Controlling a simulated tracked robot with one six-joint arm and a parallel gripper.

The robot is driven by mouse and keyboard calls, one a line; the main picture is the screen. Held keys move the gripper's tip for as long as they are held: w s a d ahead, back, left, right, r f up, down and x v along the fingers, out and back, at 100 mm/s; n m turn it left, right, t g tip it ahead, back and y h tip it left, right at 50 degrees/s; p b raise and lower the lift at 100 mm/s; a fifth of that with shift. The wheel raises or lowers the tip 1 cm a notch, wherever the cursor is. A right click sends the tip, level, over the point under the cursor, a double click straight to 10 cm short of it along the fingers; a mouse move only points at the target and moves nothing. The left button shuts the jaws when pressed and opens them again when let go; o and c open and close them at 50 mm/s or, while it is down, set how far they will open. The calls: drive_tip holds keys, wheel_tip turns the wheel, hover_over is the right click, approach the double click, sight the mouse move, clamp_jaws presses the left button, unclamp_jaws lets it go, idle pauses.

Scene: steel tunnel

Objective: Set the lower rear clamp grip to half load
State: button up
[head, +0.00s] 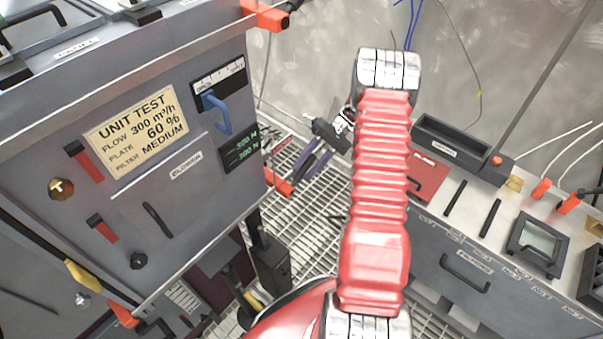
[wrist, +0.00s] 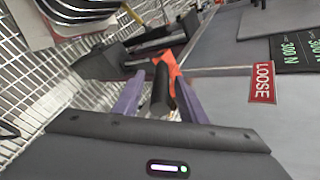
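The lower rear clamp (head: 279,183) is an orange fitting at the grey cabinet's lower rear edge. In the wrist view, its orange part (wrist: 173,70) stands behind a short black grip (wrist: 159,92). My gripper (head: 302,172), with purple fingers, is close beside this clamp in the head view. In the wrist view, the fingers stand apart, one on each side of the black grip. Narrow gaps seem to show, and I cannot tell whether either finger touches. A red LOOSE label (wrist: 263,82) is on the panel to the right. The display (head: 240,148) reads 300 N on both lines.
The cabinet (head: 185,75) fills the left, with a blue hook-shaped handle (head: 217,112) and a UNIT TEST card (head: 137,132). An orange upper clamp (head: 265,15) is above. A grey bench (head: 480,250) stands right. Grated floor (head: 315,225) lies between.

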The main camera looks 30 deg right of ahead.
drive_tip(key=v, duration=1.1)
drive_tip(key=shift+s, duration=0.2)
drive_tip(key=shift+s, duration=0.1)
